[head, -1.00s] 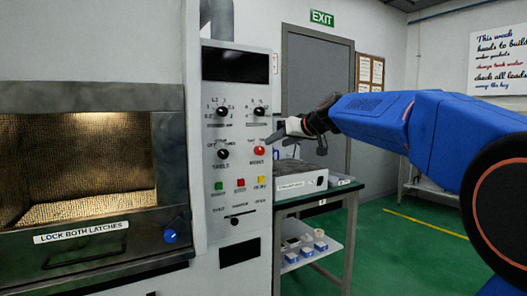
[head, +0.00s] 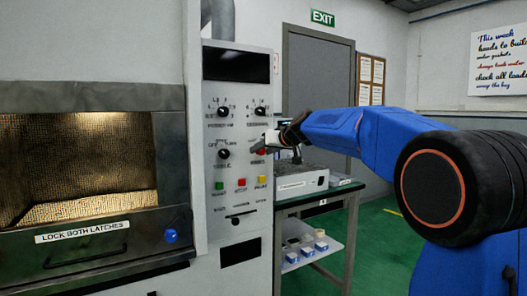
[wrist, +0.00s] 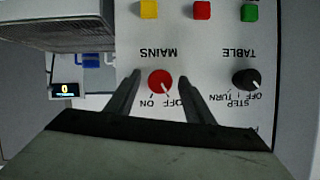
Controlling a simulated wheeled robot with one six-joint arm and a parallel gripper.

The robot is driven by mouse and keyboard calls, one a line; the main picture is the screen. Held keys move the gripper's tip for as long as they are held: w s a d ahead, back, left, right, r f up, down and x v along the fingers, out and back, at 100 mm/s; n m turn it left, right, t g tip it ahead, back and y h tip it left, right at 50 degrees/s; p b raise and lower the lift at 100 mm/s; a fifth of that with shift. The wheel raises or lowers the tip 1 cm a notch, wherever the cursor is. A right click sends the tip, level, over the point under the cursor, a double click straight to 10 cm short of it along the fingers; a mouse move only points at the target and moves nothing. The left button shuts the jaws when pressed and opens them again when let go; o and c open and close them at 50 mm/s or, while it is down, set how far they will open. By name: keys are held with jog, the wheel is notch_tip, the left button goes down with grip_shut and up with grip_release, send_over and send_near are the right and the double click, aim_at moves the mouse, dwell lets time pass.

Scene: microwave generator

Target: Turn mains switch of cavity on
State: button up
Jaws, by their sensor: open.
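The red MAINS knob (wrist: 160,80) is on the white control panel, with ON and OFF printed beside it; the wrist view shows it upside down. Its pale pointer mark looks turned toward OFF, but it is small. My gripper (wrist: 159,77) is open, with one finger on each side of the knob in the picture. I cannot tell whether the fingers touch it or how far they stand off. In the head view my gripper (head: 264,144) is in front of the panel and covers most of the red knob.
The black TABLE knob (wrist: 246,79) is beside the red one. Green, red and yellow buttons (head: 240,184) are below. A bench with a grey-topped box (head: 300,182) stands right of the panel. The cavity door (head: 95,240) is at left.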

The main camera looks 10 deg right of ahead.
jog(key=c, duration=1)
jog(key=shift+c, duration=0.2)
jog(key=shift+d, duration=0.1)
jog(key=m+y, duration=0.3)
jog(key=m, duration=0.1)
jog(key=shift+d+f, duration=0.1)
jog(key=shift+d, duration=0.05)
jog(key=m+y, duration=0.2)
jog(key=m, duration=0.2)
jog(key=shift+w+d+f, duration=0.1)
jog(key=shift+f, duration=0.05)
jog(key=shift+m, duration=0.4)
jog(key=o, duration=1)
